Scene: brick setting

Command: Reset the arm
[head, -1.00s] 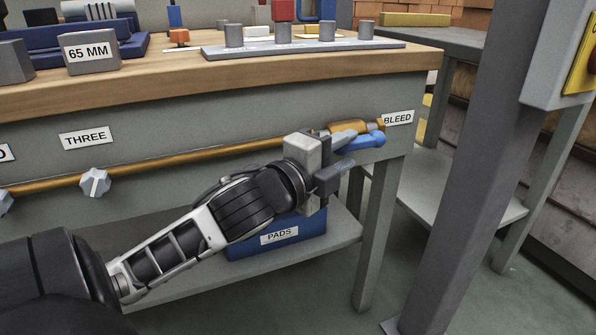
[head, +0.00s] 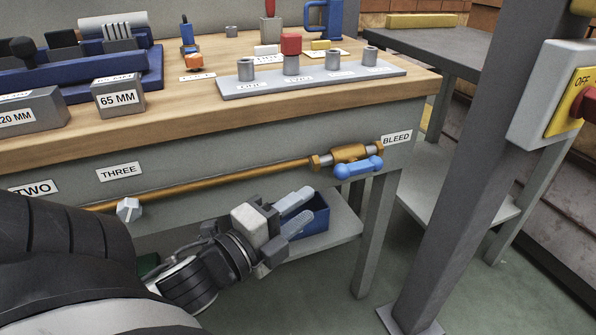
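My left gripper (head: 296,212) is in the lower middle of the head view, below the front of the bench. Its two grey fingers are spread apart with nothing visible between them. The brass bleed valve (head: 349,153) with its blue handle (head: 358,168) is above and to the right of the gripper, and the two are apart. The handle lies roughly along the brass pipe (head: 220,181). My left arm fills the lower left corner. My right gripper does not show.
The wooden bench top (head: 190,109) carries a peg board (head: 310,83) and grey blocks, including a 65 MM block (head: 119,96). A blue bin (head: 314,218) sits on the lower shelf close behind my gripper.

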